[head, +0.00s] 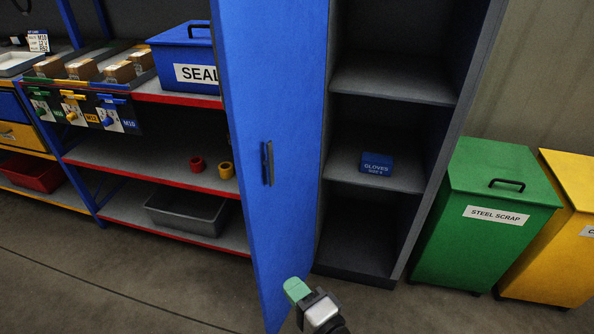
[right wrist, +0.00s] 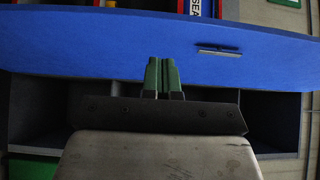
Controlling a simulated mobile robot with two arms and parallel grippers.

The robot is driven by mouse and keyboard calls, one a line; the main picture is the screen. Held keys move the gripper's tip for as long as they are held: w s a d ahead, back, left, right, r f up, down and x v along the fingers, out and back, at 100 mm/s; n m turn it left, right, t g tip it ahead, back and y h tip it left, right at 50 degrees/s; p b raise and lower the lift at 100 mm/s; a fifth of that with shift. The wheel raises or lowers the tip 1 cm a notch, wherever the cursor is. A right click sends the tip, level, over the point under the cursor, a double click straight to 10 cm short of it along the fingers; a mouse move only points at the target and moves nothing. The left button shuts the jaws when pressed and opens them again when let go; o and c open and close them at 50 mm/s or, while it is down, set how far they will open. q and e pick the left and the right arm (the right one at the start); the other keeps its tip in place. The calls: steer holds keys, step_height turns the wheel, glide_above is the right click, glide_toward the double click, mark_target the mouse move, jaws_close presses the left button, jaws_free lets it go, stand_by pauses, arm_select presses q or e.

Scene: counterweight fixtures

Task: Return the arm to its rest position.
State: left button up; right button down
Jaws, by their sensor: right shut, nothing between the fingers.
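My right gripper (head: 296,291) with green fingers shows at the bottom of the head view, close to the lower edge of the open blue cabinet door (head: 270,95). I cannot tell if it touches the door. In the right wrist view its green fingers (right wrist: 162,78) are together with nothing between them, and the blue door (right wrist: 110,45) spans the view beyond them. The door's dark handle (head: 267,163) is clear of the fingers. My left gripper is out of view.
The grey cabinet (head: 390,82) stands open with a blue gloves box (head: 376,164) on a shelf. Green (head: 480,245) and yellow (head: 555,255) bins stand at right. A red-edged shelf rack (head: 150,178) stands at left. The floor (head: 130,285) in front is clear.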

steer(key=s+d+f+n+g+h+p, duration=0.1)
steer(key=s+d+f+n+g+h, duration=0.15)
steer(key=f, duration=0.65)
steer(key=s+d+f+n+g+h+p, duration=0.15)
steer(key=d+f, duration=0.25)
steer(key=f, duration=0.5)
steer(key=s+d+f+n+g+h, duration=0.2)
steer(key=d+f, duration=0.2)
steer(key=f, duration=0.5)
steer(key=s+d+f+n+g+h, duration=0.1)
steer(key=s+d+f+n+g, duration=0.1)
steer(key=s+d+f, duration=0.3)
steer(key=s+d+f+n+g+h+p, duration=0.1)
steer(key=s+d+f, duration=0.4)
steer(key=s, duration=0.8)
steer(key=s+d+f+n+g+h+p, duration=0.1)
steer(key=s+d+f+n+g+h, duration=0.2)
steer(key=s, duration=0.6)
step_height(320, 180, down, 3)
steer(key=shift+s+d+r+n+g, duration=0.1)
steer(key=shift+s+d+n+g, duration=0.15)
steer(key=shift+d+g, duration=0.55)
